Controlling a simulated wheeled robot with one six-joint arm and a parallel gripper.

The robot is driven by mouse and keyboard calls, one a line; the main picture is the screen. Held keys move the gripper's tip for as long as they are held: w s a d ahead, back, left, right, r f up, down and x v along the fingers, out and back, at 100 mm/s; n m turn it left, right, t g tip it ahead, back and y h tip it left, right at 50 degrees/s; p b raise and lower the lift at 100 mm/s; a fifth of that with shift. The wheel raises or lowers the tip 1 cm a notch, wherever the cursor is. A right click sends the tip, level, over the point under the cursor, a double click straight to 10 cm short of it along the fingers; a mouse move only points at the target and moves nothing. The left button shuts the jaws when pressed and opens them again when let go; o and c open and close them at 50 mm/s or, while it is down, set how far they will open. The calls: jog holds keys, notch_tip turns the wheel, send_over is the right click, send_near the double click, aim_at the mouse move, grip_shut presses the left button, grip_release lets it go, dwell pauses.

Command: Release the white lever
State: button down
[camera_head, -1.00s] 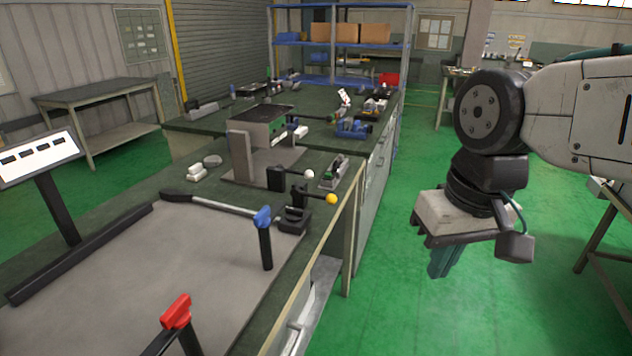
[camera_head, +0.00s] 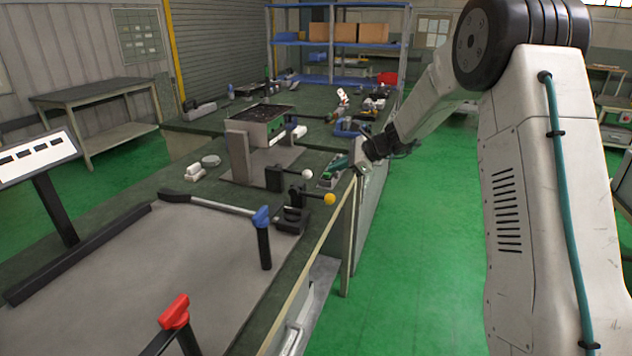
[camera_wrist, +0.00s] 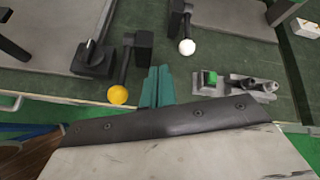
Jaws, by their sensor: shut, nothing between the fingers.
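The white lever is a short dark rod with a white ball knob (camera_head: 307,174) on a black block. In the wrist view, the white knob (camera_wrist: 187,47) is up and to the right of my fingertips, with a gap between. My gripper (camera_wrist: 158,70) has teal fingers closed together and empty, between the white knob and the yellow knob (camera_wrist: 118,95). In the head view, my gripper (camera_head: 339,163) reaches over the bench edge, to the right of the white knob. Its fingertips are small there.
The yellow-knobbed lever (camera_head: 329,199) stands close in front of the white one. A small clamp device with a green part (camera_wrist: 210,78) lies right of my fingers. A metal housing (camera_head: 255,135) stands behind. Blue (camera_head: 262,216) and red (camera_head: 174,311) handles are nearer.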

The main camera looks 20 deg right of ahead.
aim_at(295, 172)
jog(key=w+d+f+m+t, duration=0.1)
jog(key=w+d+f+m, duration=0.1)
jog(key=w+d+f, duration=0.1)
jog(key=shift+w+f+m, duration=0.4)
jog(key=shift+w+f, duration=0.2)
jog(key=shift+f, duration=0.1)
jog(key=shift+a, duration=0.15)
jog(key=x, duration=1)
jog(key=shift+r, duration=0.2)
